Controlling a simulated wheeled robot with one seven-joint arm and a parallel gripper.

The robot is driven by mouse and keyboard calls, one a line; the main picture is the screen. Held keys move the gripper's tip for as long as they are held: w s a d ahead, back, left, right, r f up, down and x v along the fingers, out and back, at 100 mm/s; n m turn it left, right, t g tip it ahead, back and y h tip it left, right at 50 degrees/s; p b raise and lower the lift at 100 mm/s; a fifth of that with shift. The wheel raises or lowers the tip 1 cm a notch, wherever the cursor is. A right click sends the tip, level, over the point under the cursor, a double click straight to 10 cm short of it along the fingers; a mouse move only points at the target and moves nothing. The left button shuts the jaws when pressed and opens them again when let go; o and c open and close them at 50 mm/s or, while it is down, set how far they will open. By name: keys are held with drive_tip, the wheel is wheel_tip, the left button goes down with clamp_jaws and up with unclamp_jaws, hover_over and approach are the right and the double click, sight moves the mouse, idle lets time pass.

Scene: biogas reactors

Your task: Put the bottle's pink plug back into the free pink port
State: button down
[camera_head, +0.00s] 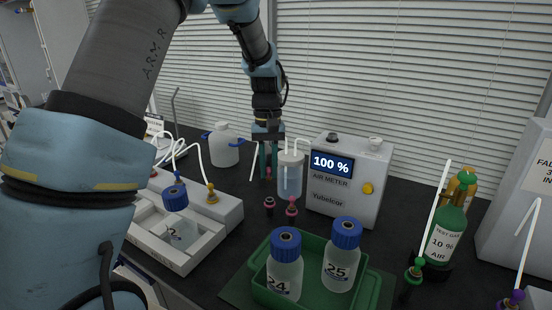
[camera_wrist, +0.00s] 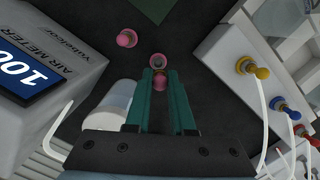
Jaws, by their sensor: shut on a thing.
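My gripper (camera_head: 268,170) points down, shut on a small pink plug (camera_wrist: 158,84), which shows between the teal fingers in the wrist view. A pink port with a dark ring-shaped opening (camera_wrist: 157,61) lies just beyond the fingertips (camera_wrist: 160,75); in the head view this port (camera_head: 269,204) stands below the gripper, apart from it. A second pink fitting (camera_head: 291,208) stands to its right and shows in the wrist view (camera_wrist: 127,38); I cannot tell whether it is plugged. A clear bottle (camera_head: 290,180) with white tubes stands right beside the gripper.
The air meter (camera_head: 346,185), reading 100 %, stands right of the bottle. A white unit (camera_head: 220,212) with coloured plugs is at the left. A green tray (camera_head: 258,285) with blue-capped bottles (camera_head: 285,270) is in front. A white jug (camera_head: 224,148) stands behind.

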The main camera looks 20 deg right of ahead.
drive_tip(key=shift+w+d+f, duration=0.15)
drive_tip(key=shift+f, duration=0.1)
wheel_tip(320, 180, down, 4)
drive_tip(key=b, duration=0.4)
drive_tip(key=shift+f, duration=0.25)
idle(0.5)
drive_tip(key=shift+f, duration=0.95)
idle(1.2)
idle(0.3)
drive_tip(key=c, duration=0.7)
unclamp_jaws()
